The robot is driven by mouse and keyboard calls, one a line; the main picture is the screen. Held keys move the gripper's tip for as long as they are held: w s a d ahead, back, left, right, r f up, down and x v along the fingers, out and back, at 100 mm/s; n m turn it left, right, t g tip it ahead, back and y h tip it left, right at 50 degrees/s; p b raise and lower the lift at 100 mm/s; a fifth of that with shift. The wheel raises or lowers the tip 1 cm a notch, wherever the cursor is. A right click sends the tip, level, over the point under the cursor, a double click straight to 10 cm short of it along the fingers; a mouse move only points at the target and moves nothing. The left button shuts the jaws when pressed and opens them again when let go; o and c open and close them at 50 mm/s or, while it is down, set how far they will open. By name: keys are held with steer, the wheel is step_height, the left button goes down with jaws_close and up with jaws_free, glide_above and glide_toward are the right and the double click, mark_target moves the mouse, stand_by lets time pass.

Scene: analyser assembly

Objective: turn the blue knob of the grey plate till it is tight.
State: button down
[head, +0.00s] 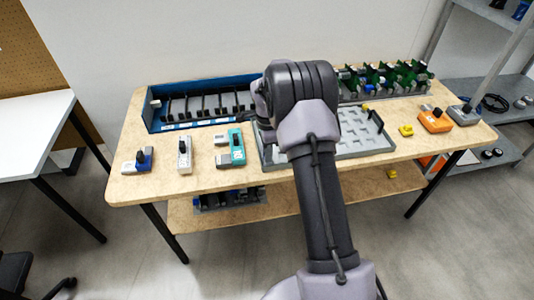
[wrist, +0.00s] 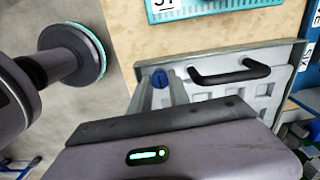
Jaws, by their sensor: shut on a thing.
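The grey plate (head: 368,147) lies on the wooden table, partly hidden by my arm in the head view. In the wrist view its corner and a black handle show, and the plate (wrist: 225,92) reaches up to my fingers. The blue knob (wrist: 159,80) sits at the plate's edge, beside the handle. My gripper (wrist: 162,82) is shut on the blue knob, with one pale finger on each side of it. How tight the knob is cannot be seen. In the head view my arm hides the knob and fingertips.
A blue rack (head: 151,117) with black slots stands at the back left, and a rack of green boards (head: 385,80) at the back right. A teal module (head: 237,148) lies left of the plate. A yellow block (head: 406,130) and an orange module (head: 436,123) lie right.

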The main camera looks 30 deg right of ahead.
steer(key=m+b, duration=0.1)
steer(key=m, duration=0.3)
steer(key=shift+w+m, duration=0.1)
steer(key=shift+m, duration=0.2)
steer(key=m+b, duration=0.2)
steer(key=m, duration=0.3)
steer(key=m+b, duration=0.2)
steer(key=m, duration=0.3)
steer(key=shift+r+m, duration=0.1)
steer(key=shift+m, duration=0.3)
steer(key=shift+m+b, duration=0.9)
steer(key=shift+m, duration=1.6)
steer(key=shift+r, duration=0.1)
steer(key=c, duration=1.2)
jaws_free()
steer(key=shift+c, duration=0.2)
steer(key=shift+o, duration=0.2)
